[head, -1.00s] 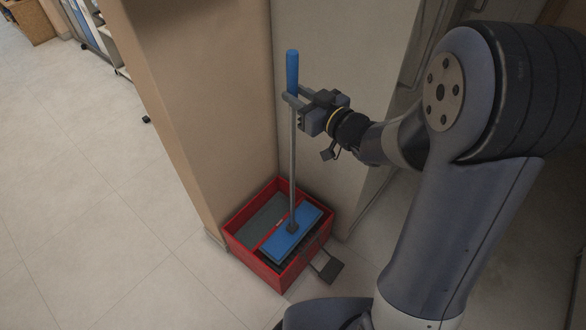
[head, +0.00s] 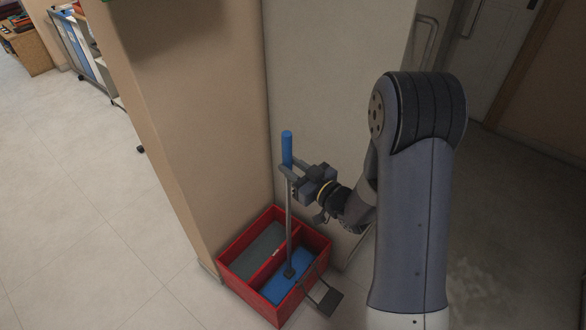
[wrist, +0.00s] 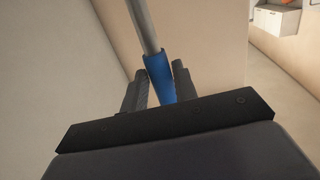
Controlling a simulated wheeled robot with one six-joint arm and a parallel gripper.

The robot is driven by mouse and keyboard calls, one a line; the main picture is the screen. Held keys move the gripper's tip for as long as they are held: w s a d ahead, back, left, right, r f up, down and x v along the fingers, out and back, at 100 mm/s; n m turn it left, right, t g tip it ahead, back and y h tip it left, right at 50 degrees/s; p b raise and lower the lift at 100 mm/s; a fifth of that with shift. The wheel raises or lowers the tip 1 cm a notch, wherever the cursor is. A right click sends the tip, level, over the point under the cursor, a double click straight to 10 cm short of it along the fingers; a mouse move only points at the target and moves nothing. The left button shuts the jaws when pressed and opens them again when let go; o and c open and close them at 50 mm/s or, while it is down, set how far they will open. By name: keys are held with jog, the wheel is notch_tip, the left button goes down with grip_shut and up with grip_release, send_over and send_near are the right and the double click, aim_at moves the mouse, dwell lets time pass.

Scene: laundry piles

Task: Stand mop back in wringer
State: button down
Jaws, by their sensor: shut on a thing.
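The mop stands nearly upright, with a blue grip (head: 287,148), a grey pole (head: 289,225) and a flat blue head (head: 272,289). My gripper (head: 288,170) is shut on the mop at the lower part of the blue grip. In the wrist view the blue grip (wrist: 159,78) lies between my two fingers. The wringer is a red two-part bucket (head: 232,279) on the floor. The mop head is down inside its right compartment, below the rim. Whether the head rests on the bottom cannot be told.
The bucket stands close to a beige wall corner (head: 190,130) and a lighter wall (head: 330,90). A grey pedal (head: 323,298) sticks out at its right front. Open tiled floor (head: 90,240) lies to the left, with a cart (head: 80,52) at the far left.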

jog(key=shift+f, duration=0.1)
jog(key=shift+f, duration=0.1)
jog(key=c, duration=1.1)
grip_release()
jog(key=shift+r, duration=0.25)
jog(key=b+v, duration=0.1)
jog(key=v, duration=1.1)
jog(key=shift+f, duration=0.15)
jog(key=shift+w, duration=0.1)
